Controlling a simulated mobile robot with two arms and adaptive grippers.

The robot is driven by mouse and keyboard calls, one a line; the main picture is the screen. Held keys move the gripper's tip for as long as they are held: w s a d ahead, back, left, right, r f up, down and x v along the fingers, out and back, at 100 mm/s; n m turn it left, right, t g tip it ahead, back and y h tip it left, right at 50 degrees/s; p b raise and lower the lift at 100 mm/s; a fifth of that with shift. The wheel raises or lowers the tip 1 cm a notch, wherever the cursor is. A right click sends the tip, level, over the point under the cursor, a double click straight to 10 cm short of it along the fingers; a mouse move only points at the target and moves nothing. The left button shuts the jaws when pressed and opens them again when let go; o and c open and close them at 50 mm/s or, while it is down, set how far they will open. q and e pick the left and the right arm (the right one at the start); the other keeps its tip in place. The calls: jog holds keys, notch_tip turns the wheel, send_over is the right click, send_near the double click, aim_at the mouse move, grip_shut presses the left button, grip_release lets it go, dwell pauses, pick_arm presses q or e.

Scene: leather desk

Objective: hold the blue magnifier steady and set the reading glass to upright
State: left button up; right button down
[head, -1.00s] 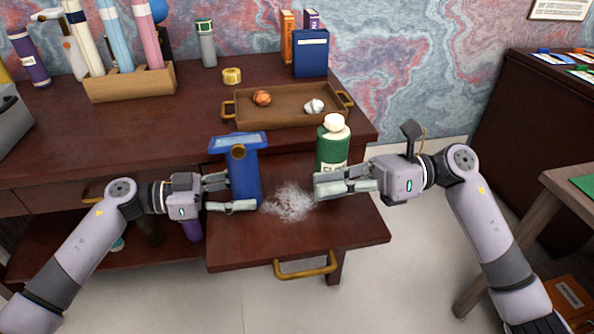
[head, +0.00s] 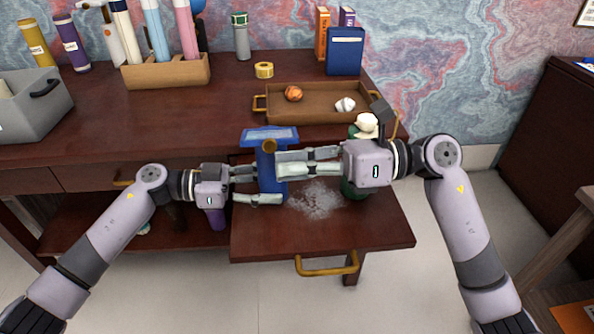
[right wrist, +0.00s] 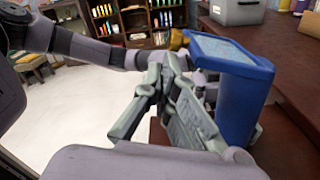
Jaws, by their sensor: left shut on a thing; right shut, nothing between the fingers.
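The blue magnifier (head: 266,178) stands upright on the pulled-out board, with a blue-framed reading glass (head: 270,134) on top and a round brass knob (head: 269,146) below the frame. The glass also shows in the right wrist view (right wrist: 228,48), its frame sloping; its exact angle is hard to judge. My left gripper (head: 258,186) is shut on the magnifier's body from the left. My right gripper (head: 279,164) is shut and empty, its fingertips at the right of the body, below the knob and overlapping the body in the head view. I cannot tell whether they touch it.
A green bottle (head: 353,188) with a pale cap stands behind my right gripper, partly hidden. A whitish patch (head: 314,200) lies on the board (head: 385,232). A brown tray (head: 318,112) with two crumpled balls is on the desk behind. Free board surface lies in front.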

jog(key=shift+r+m, duration=0.45)
jog(key=shift+m, duration=0.05)
dwell(0.8)
notch_tip(320, 180, up, 8)
jog(key=f+m, duration=0.1)
jog(key=m, duration=0.9)
send_over(291, 136)
jog(key=shift+r, duration=0.25)
jog(key=shift+w+r+m, duration=0.25)
jog(key=shift+w+m, duration=0.3)
jog(key=shift+m, duration=0.2)
jog(key=shift+w+r+m, duration=0.25)
jog(key=shift+w+m, duration=0.25)
jog(key=shift+m, duration=0.25)
